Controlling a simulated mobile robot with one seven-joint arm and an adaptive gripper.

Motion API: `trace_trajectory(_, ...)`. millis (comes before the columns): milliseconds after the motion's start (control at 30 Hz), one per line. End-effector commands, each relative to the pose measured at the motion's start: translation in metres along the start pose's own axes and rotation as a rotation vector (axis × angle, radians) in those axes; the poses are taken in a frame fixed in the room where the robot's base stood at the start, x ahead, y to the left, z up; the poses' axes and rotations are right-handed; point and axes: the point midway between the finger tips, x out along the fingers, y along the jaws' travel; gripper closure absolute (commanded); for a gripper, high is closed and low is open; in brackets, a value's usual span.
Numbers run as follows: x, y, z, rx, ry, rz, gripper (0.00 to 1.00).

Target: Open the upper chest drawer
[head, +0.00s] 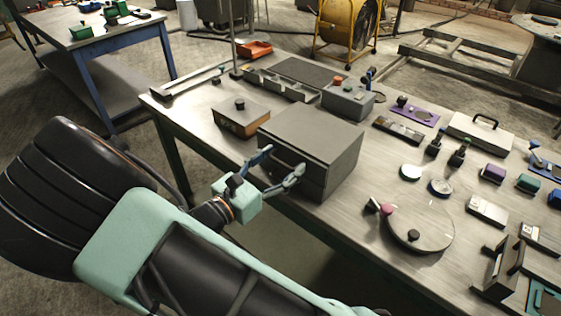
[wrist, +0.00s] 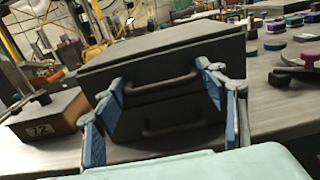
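The dark grey chest (head: 312,140) stands at the front edge of the workbench. In the wrist view its front shows two drawers, the upper drawer (wrist: 200,70) above the lower drawer (wrist: 207,111), each with a bar handle. My gripper (head: 277,167) is in front of the chest with its fingers spread. In the wrist view my gripper (wrist: 163,88) has one blue-padded finger on each side of the upper handle (wrist: 161,82). The fingers are apart and nothing is clamped. The upper drawer looks closed. I cannot tell whether either fingertip touches the chest front.
A wooden-fronted box (head: 240,118) marked 72 in the wrist view stands left of the chest. A grey box with knobs (head: 348,98) stands behind it. A round plate (head: 419,226) and several small items lie to the right on the workbench (head: 350,215).

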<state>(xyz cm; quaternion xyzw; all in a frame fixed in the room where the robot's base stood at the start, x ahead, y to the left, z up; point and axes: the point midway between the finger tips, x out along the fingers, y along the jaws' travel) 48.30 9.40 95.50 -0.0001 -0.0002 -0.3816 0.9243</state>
Motion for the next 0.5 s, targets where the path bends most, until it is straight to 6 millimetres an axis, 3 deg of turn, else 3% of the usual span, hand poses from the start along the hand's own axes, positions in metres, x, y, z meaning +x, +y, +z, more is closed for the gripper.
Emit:
trace_trajectory(33,0.000,0.001,0.000,0.001,0.000,0.002,0.59)
trace_trajectory(200,0.000,0.001,0.000,0.001,0.000,0.003,0.77)
trace_trajectory(333,-0.004,0.002,0.001,0.001,0.000,0.005,0.79)
trace_trajectory(500,-0.039,0.004,0.004,0.002,0.002,0.010,0.79)
